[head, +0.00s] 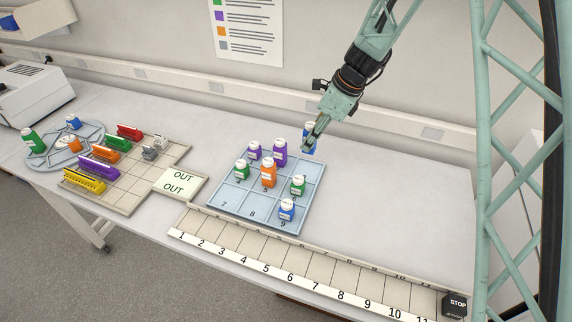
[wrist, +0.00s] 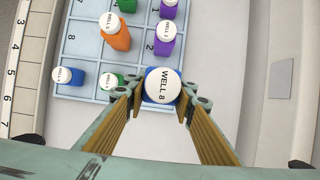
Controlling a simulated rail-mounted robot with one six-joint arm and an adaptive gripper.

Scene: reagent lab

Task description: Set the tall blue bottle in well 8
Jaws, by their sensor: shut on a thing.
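My gripper (head: 310,146) is shut on the tall blue bottle (head: 306,131), whose white cap reads "WELL 8" in the wrist view (wrist: 163,86). The bottle is at the back right corner of the light blue numbered tray (head: 228,203), around well 3. I cannot tell how far its base is above the tray. Well 8 (head: 252,213) is empty, in the front row's middle, and its number shows in the wrist view (wrist: 72,37). A short blue bottle (head: 286,212) stands in well 9, right of it.
An orange bottle (head: 268,174) stands behind well 8. Green bottles (head: 242,171) (head: 298,187) flank it, and purple bottles (head: 254,151) (head: 280,153) stand in the back row. Well 7 is empty. A numbered rail (head: 280,276) runs along the front. The table right of the tray is clear.

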